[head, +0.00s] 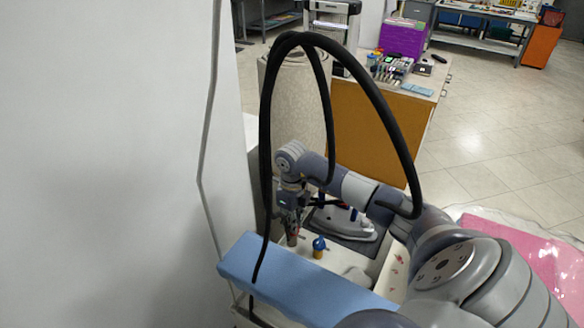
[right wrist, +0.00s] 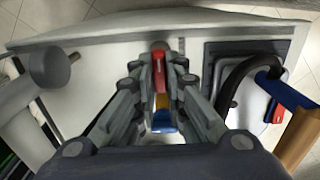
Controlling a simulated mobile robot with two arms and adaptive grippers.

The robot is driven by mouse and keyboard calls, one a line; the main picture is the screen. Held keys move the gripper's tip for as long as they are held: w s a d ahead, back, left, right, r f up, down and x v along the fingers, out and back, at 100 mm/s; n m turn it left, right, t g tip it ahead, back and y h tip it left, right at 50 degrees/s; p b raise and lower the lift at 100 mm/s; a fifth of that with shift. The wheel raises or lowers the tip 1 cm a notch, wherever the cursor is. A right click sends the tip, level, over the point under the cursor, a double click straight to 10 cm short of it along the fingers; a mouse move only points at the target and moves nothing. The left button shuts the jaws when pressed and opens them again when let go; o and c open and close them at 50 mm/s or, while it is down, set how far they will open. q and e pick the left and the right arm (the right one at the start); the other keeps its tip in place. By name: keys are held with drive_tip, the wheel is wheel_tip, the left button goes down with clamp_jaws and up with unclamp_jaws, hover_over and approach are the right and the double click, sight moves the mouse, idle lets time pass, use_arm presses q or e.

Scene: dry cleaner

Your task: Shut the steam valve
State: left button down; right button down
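A small blue-topped, yellow-bodied fitting (head: 319,246), which may be the steam valve, stands on the pale surface in the head view. In the right wrist view, a red part (right wrist: 159,66), a yellow part (right wrist: 162,101) and a blue part (right wrist: 163,122) line up between my fingers; I cannot tell whether all belong to one valve. My right gripper (head: 292,238) points down just left of the blue and yellow fitting. In the right wrist view its fingers (right wrist: 166,66) are apart, with the red part between the tips; contact is unclear. My left gripper is out of view.
A blue padded board (head: 300,285) lies in front. A dark tray with a grey iron (head: 345,226) stands right of the fitting. A black hose (head: 265,120) arches overhead. A white wall (head: 100,160) fills the left. An orange-fronted counter (head: 375,130) is behind.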

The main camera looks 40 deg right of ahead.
drive_tip(key=shift+f+n+b, duration=0.1)
drive_tip(key=shift+n+b, duration=0.4)
drive_tip(key=shift+b, duration=0.2)
drive_tip(key=n+b, duration=0.5)
drive_tip(key=b, duration=0.1)
drive_tip(key=shift+w+n, duration=0.1)
drive_tip(key=shift+n, duration=0.3)
drive_tip(key=n+b, duration=0.2)
drive_tip(key=shift+n, duration=0.4)
drive_tip(key=n+b, duration=0.3)
drive_tip(key=n, duration=0.1)
drive_tip(key=shift+r+n+b, duration=0.2)
drive_tip(key=shift+n+b, duration=0.55)
drive_tip(key=shift+n, duration=1.35)
drive_tip(key=c, duration=1.6)
unclamp_jaws()
drive_tip(key=shift+c, duration=0.2)
